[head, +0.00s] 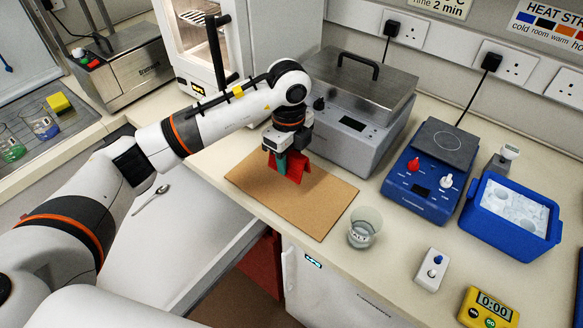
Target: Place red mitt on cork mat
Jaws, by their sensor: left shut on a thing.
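The red mitt (297,167) is between the fingers of my left gripper (284,163), over the back part of the cork mat (310,205). The gripper points down and is shut on the mitt. The mitt hangs at or just above the mat; I cannot tell whether it touches. The mat is a flat tan rectangle on the bench, otherwise bare. My right gripper is not in view.
A grey water bath (345,130) stands right behind the mat. A glass beaker (364,228) stands near the mat's right corner. Further right are a blue hotplate (425,190), a blue ice tub (508,225), a white switch box (430,270) and a yellow timer (487,310).

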